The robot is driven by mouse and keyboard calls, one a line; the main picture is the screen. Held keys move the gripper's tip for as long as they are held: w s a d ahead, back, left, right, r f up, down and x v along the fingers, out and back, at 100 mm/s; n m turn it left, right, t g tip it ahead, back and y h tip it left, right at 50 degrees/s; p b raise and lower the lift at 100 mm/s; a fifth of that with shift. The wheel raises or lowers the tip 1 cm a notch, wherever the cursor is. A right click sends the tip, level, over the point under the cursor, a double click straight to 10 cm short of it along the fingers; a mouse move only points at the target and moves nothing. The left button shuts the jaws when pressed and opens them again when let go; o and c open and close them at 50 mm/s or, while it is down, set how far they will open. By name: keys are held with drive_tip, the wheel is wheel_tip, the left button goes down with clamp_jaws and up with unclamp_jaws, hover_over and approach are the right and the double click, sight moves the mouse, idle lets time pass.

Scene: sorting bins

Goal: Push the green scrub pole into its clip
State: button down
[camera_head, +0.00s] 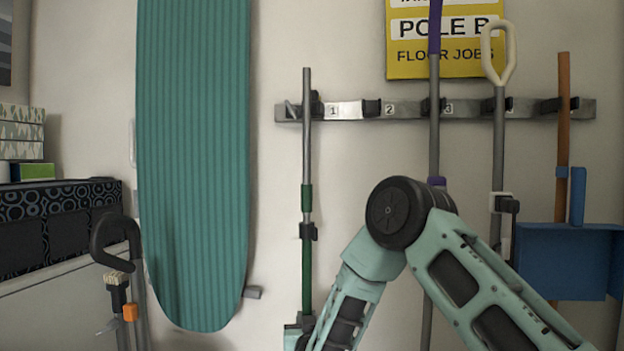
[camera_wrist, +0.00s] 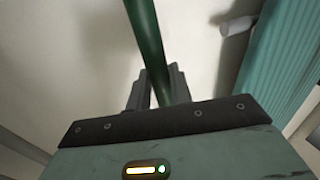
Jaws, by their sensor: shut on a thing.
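The green scrub pole (camera_head: 307,255) stands close to upright on the left of the wall rail. Its upper part is grey and its lower part green, with a black collar midway. Its upper end crosses the rail at the clip by label 1 (camera_head: 317,105); I cannot tell if it is seated or just in front. My gripper (camera_head: 299,326) is low on the green part, partly cut off by the frame. In the wrist view my gripper (camera_wrist: 155,88) is shut on the green pole (camera_wrist: 148,40), which runs up between the fingers.
The wall rail (camera_head: 400,108) also holds a purple-topped pole (camera_head: 434,90), a white-handled pole (camera_head: 498,140) and an orange pole with a blue dustpan (camera_head: 560,262). A teal ironing board (camera_head: 195,160) hangs to the left. A black-hooked handle (camera_head: 115,240) stands at lower left.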

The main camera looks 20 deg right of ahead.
drive_tip(key=w+d+b, duration=0.1)
drive_tip(key=w+d, duration=0.2)
drive_tip(key=w, duration=0.2)
drive_tip(key=shift+w+d+r, duration=0.15)
drive_tip(key=shift+w+d, duration=0.1)
drive_tip(key=shift+d, duration=0.05)
idle(4.0)
drive_tip(key=shift+w+d+b, duration=0.2)
drive_tip(key=shift+w+b, duration=0.05)
drive_tip(key=shift+b, duration=0.4)
idle(1.0)
idle(1.5)
